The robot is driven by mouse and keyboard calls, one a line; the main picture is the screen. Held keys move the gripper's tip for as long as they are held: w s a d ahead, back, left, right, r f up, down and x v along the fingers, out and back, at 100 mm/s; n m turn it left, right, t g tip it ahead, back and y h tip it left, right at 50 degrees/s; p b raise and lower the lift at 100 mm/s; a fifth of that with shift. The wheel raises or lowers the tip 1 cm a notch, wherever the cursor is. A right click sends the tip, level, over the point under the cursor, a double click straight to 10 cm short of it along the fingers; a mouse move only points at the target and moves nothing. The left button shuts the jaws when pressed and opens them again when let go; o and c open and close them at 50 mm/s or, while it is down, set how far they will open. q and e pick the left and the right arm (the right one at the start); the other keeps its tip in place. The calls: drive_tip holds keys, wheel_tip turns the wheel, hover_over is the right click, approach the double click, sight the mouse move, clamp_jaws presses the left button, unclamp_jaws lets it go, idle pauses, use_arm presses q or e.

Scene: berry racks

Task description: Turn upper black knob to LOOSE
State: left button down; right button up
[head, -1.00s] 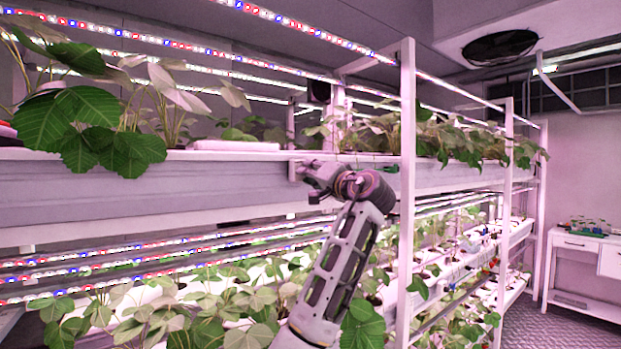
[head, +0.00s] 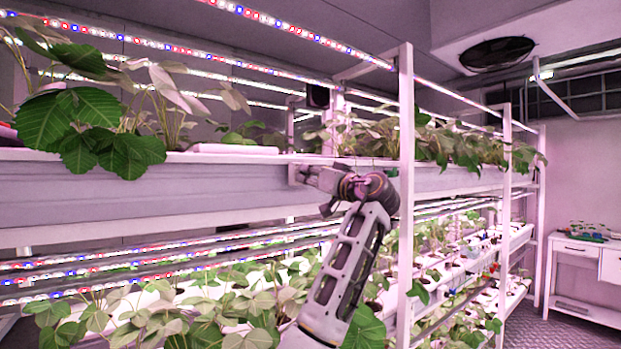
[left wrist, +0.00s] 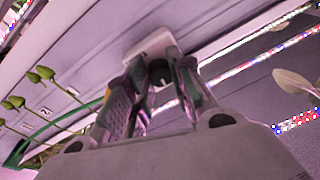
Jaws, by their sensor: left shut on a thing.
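In the left wrist view, the black knob (left wrist: 159,72) sits on a small pale mounting plate (left wrist: 149,42) on the rack's shelf front. Both fingers of my left gripper (left wrist: 163,80) reach up to the knob and are shut on it, one on each side. Part of the knob is hidden by the fingers, and I cannot read any LOOSE mark or the knob's setting. In the head view, my left gripper (head: 310,175) is at the shelf front, with the knob hidden behind it. My right gripper is not in view.
The upper shelf (head: 150,195) holds leafy plants (head: 95,125) above my arm. More plants (head: 180,315) and lit strips (head: 130,265) lie below. A white rack post (head: 407,190) stands close to the right of my arm. A white table (head: 585,250) is at the far right.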

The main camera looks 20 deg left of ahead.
use_arm(q)
drive_tip(key=shift+w+f, duration=0.1)
drive_tip(key=shift+f, duration=0.2)
drive_tip(key=c, duration=1.6)
unclamp_jaws()
drive_tip(key=shift+c, duration=0.2)
drive_tip(key=o, duration=0.4)
drive_tip(key=shift+r, duration=0.1)
drive_tip(key=shift+o, duration=0.2)
drive_tip(key=shift+r, duration=0.1)
drive_tip(key=shift+d, duration=0.15)
drive_tip(key=v, duration=1.2)
